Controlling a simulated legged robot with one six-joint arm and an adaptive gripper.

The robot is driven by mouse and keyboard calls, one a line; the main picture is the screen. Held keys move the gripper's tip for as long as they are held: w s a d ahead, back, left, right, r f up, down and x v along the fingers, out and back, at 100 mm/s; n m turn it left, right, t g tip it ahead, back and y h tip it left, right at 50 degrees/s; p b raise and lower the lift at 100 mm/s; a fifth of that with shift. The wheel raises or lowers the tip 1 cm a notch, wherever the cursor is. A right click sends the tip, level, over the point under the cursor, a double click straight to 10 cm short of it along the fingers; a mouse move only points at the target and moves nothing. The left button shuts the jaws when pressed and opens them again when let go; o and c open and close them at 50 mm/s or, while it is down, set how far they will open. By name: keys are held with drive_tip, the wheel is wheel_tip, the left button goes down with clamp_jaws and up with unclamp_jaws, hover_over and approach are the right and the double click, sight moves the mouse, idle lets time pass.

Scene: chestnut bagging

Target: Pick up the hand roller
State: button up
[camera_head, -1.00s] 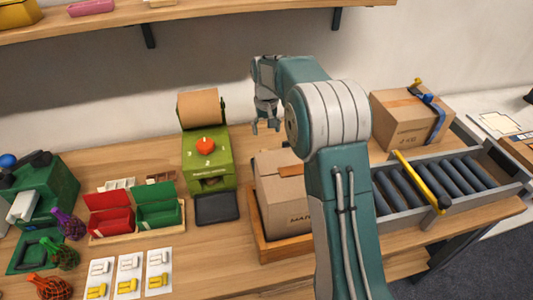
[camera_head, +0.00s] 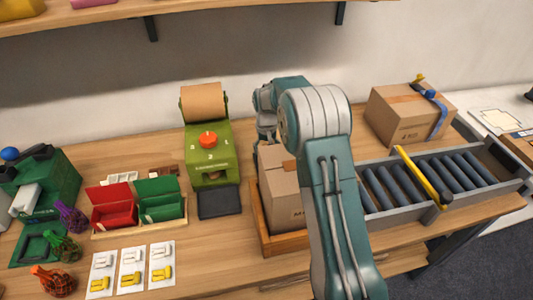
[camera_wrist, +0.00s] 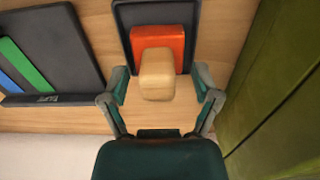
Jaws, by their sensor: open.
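In the wrist view, a red-orange block with a pale wooden grip (camera_wrist: 157,75), which I take to be the hand roller, sits in a small dark tray (camera_wrist: 126,15). My gripper (camera_wrist: 160,82) is open, with one finger on each side of the wooden grip. Whether the fingers touch it I cannot tell. In the head view, my gripper (camera_head: 267,133) points down between the green dispenser and the cardboard box; its tips are hidden behind the box. The roller does not show in the head view.
The green dispenser (camera_head: 205,155) stands close to my gripper; its green side fills the right of the wrist view. A cardboard box (camera_head: 277,185) in a wooden tray is in front. A dark tray (camera_wrist: 60,80) with blue and green strips lies beside the roller's tray.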

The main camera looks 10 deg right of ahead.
drive_tip(key=shift+d, duration=0.15)
clamp_jaws()
wheel_tip(320, 180, up, 10)
drive_tip(key=shift+r, duration=0.1)
idle(0.4)
